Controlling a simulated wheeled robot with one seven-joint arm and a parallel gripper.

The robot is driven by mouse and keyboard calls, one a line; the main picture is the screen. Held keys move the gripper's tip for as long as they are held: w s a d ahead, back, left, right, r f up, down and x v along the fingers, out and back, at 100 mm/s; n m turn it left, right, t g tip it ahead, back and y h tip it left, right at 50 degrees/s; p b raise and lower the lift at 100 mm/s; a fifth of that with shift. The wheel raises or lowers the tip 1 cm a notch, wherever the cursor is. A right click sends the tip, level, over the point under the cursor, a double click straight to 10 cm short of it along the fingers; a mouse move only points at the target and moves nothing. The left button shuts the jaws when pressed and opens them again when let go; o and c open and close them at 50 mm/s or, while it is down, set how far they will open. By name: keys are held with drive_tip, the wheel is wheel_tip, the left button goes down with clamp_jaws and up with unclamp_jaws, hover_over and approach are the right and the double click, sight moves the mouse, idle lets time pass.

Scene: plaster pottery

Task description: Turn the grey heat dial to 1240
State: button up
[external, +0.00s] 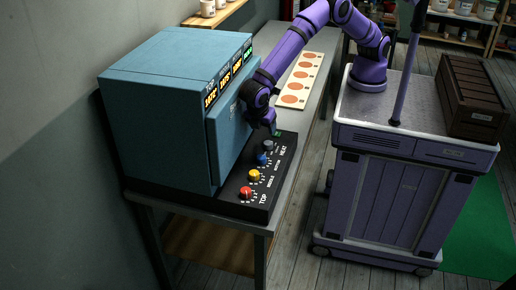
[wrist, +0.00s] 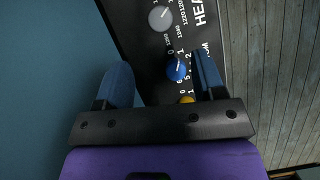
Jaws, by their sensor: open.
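The grey heat dial (external: 268,145) is the far knob in the row on the black control panel, beside the word HEAT. In the wrist view the grey dial (wrist: 160,18) is near the top edge, with printed numbers beside it; its exact setting is too small to read. My gripper (external: 270,122) is above the far end of the panel, close to the grey dial. In the wrist view my gripper (wrist: 163,61) has its two fingers wide apart with nothing held between them. The grey dial lies beyond the fingertips.
A blue dial (external: 263,159), a yellow dial (external: 254,175) and a red dial (external: 246,192) share the panel. The teal kiln (external: 160,110) stands close on the left of my gripper. A board with orange discs (external: 297,87) lies behind on the bench.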

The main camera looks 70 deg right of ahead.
drive_tip(key=y, duration=0.5)
hover_over(268, 143)
drive_tip(key=shift+t, duration=0.4)
wheel_tip(268, 143, down, 10)
idle(0.3)
drive_tip(key=c, duration=0.9)
